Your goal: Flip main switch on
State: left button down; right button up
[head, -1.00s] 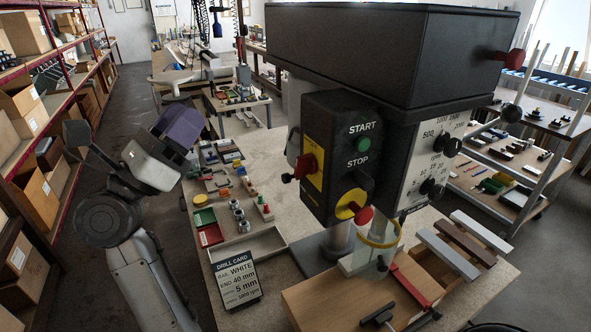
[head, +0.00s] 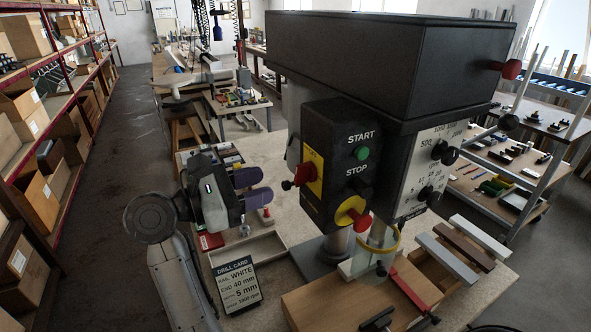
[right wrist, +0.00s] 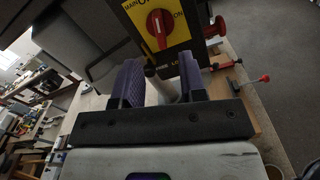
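The main switch is a red rotary knob (head: 304,172) on a yellow plate on the left side of the black control box (head: 335,140). In the right wrist view the knob (right wrist: 160,24) faces me, its handle roughly upright, with "ON" printed to its right. My right gripper (head: 268,186) has purple fingers pointing toward the switch, a short way left of it and apart from it. In the right wrist view the right gripper (right wrist: 158,78) is open, with nothing held between the fingers. My left gripper is not in view.
The drill head (head: 390,60) overhangs the control box. A green start button (head: 362,153) and a red stop knob on yellow (head: 352,212) are on its front. A drill card (head: 236,283) stands below my gripper. Light and brown profiles (head: 465,247) lie at right.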

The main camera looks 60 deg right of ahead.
aim_at(296, 175)
jog(key=p+x, duration=0.1)
jog(key=x, duration=0.5)
jog(key=shift+s+d, duration=0.1)
jog(key=shift+d, duration=0.05)
jog(key=shift+s+d+p, duration=0.3)
jog(key=shift+d, duration=0.1)
jog(key=shift+s+d, duration=0.1)
jog(key=shift+d, duration=0.05)
jog(key=shift+c, duration=0.4)
grip_shut()
